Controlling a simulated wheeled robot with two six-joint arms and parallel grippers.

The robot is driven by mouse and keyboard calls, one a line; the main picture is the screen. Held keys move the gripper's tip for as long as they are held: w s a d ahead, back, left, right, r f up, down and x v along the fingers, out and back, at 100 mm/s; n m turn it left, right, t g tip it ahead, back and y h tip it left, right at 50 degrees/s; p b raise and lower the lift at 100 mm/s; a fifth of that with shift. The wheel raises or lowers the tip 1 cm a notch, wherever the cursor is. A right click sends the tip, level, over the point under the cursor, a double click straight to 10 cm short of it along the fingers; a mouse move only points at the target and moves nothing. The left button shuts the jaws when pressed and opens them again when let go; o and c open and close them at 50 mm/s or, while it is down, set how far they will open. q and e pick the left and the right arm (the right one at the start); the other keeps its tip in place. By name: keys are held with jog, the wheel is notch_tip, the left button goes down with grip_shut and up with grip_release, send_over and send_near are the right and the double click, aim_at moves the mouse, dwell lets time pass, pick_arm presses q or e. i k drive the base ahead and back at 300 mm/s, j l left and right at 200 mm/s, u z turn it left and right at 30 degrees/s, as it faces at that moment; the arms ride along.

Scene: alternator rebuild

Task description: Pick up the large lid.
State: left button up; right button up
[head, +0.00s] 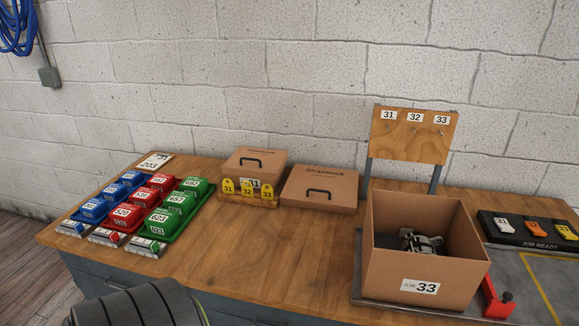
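A brown cardboard lid (320,189) with a black handle and printed lettering lies towards the back middle of the wooden bench; it looks like the large lid. Left of it is a second cardboard lid (256,160) with a black handle, a little smaller, apparently on a box whose label reads 31. The open cardboard box (385,270) labelled JOB 33 stands at front right with a grey metal part (422,243) inside. Neither of my grippers is in view.
Blue, red and green numbered bins (167,222) stand at the left. A rack of yellow tags (248,198) stands before the smaller lid. A wooden board (414,140) rises behind the open box. A JOB READY tray (528,232) lies right. The bench's front middle (270,260) is clear.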

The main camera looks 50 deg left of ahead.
aim_at(322, 183)
jog(key=u, duration=1.45)
